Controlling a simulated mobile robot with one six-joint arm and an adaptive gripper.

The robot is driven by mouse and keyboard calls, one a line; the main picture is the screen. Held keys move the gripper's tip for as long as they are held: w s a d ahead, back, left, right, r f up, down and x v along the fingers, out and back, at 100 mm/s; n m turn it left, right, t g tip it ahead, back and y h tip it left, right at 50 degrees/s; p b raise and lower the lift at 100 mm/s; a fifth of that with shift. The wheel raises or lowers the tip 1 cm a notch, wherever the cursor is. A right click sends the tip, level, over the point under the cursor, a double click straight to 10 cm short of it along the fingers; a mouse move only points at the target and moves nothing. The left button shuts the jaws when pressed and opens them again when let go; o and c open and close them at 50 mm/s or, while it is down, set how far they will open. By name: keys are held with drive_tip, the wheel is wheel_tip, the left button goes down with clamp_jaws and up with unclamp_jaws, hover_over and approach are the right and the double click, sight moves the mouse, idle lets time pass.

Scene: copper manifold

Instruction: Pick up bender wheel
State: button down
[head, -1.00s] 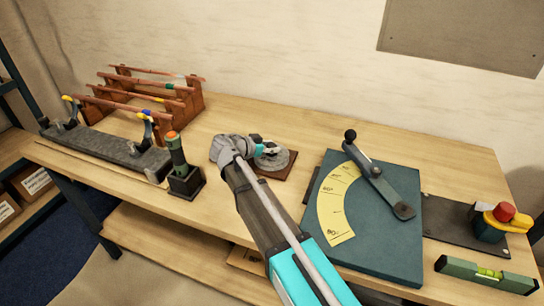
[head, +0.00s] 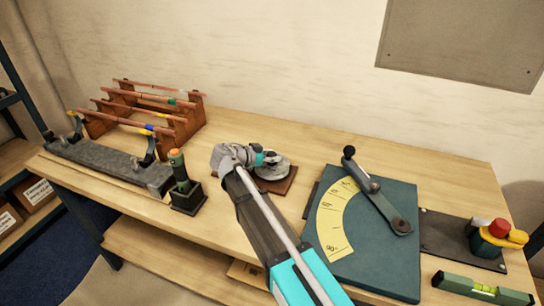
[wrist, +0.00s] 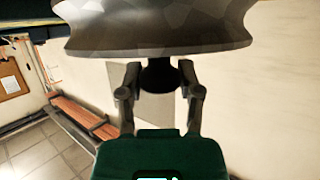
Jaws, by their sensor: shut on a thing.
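The bender wheel (head: 274,169) is a round grey disc over a square brown board (head: 284,185) in the middle of the bench. In the wrist view the wheel (wrist: 155,30) fills the top edge, seen side-on with a grooved rim. My gripper (wrist: 159,78) is shut on the dark, narrow hub below the wheel in that picture, one finger on each side. In the head view my gripper (head: 268,158) is at the wheel, and its fingers are mostly hidden by my wrist. I cannot tell whether the wheel is clear of the board.
A dark green plate with a yellow angle scale (head: 380,265) and a lever (head: 375,188) lies to the right. A green tool in a black stand (head: 187,198) is close on the left, before a grey clamp fixture (head: 105,160) and copper pipe racks (head: 180,125). A level (head: 485,290) lies front right.

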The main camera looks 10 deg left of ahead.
drive_tip(key=s+d+r+p, duration=0.1)
drive_tip(key=r+p, duration=0.1)
drive_tip(key=s+r+p, duration=0.1)
drive_tip(key=r, duration=0.1)
drive_tip(key=s+d+r+p, duration=0.1)
drive_tip(key=s+r+p, duration=0.1)
drive_tip(key=shift+s+d+r+p, duration=0.1)
drive_tip(key=shift+d+r+p, duration=0.15)
drive_tip(key=shift+d+p, duration=0.1)
drive_tip(key=s+d+r+p, duration=0.3)
drive_tip(key=s+d, duration=0.1)
drive_tip(key=s, duration=0.3)
drive_tip(key=shift+s+d+r+p, duration=0.3)
drive_tip(key=shift+s+r+p, duration=0.05)
drive_tip(key=shift+s, duration=0.05)
drive_tip(key=shift+a, duration=0.1)
